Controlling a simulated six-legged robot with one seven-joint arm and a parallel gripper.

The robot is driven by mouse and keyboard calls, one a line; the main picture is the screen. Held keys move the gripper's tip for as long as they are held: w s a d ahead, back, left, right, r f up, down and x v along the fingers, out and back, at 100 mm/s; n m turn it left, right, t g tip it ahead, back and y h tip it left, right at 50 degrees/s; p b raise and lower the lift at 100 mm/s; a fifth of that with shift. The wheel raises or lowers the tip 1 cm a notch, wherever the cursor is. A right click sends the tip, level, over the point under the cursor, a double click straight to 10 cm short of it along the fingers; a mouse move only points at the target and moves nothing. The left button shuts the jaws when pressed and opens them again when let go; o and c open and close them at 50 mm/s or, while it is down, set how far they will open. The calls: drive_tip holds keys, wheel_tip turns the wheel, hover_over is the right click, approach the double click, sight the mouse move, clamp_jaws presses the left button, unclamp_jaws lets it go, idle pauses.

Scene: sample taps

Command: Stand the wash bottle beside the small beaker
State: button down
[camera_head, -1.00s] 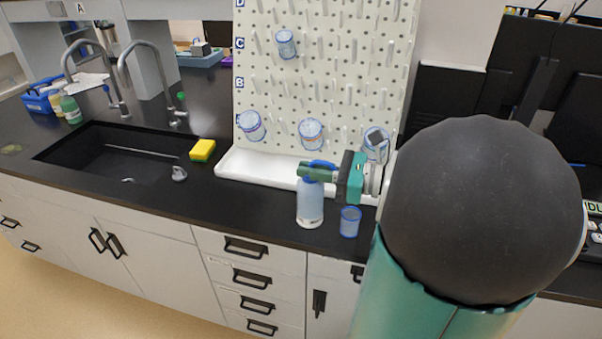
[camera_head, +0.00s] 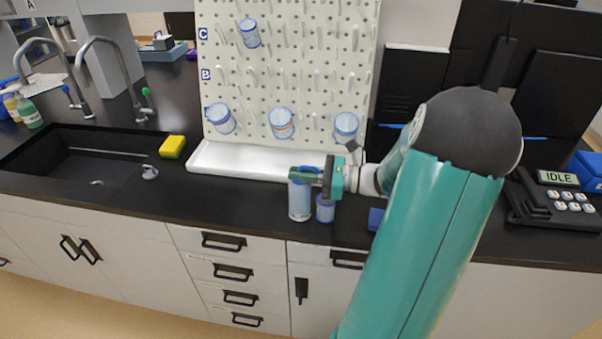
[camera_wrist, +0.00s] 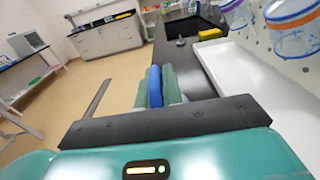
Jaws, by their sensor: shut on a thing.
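The wash bottle (camera_head: 299,201) is pale blue and upright near the front of the black counter, in the head view. My gripper (camera_head: 310,175) is shut on its top from the right. In the wrist view a blue part of the bottle (camera_wrist: 154,86) shows between the green fingers. The small beaker (camera_head: 325,210), blue-tinted, stands just right of the bottle, below my gripper. The two look very close; I cannot tell whether they touch, or whether the bottle's base rests fully on the counter.
A pegboard (camera_head: 290,80) with hanging beakers and a white tray (camera_head: 245,161) at its foot stands behind. A yellow sponge (camera_head: 173,145) and the sink (camera_head: 90,155) are to the left. A blue object (camera_head: 376,219) lies right of the beaker. A keypad device (camera_head: 556,200) sits far right.

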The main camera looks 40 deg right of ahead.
drive_tip(key=c, duration=2)
unclamp_jaws()
drive_tip(key=shift+f, duration=0.15)
drive_tip(key=o, duration=0.5)
drive_tip(key=shift+c, duration=0.2)
drive_tip(key=shift+s+d+r, duration=0.15)
drive_tip(key=shift+r, duration=0.05)
drive_tip(key=v, duration=1.1)
drive_tip(key=shift+s+d, duration=0.15)
drive_tip(key=shift+s, duration=0.2)
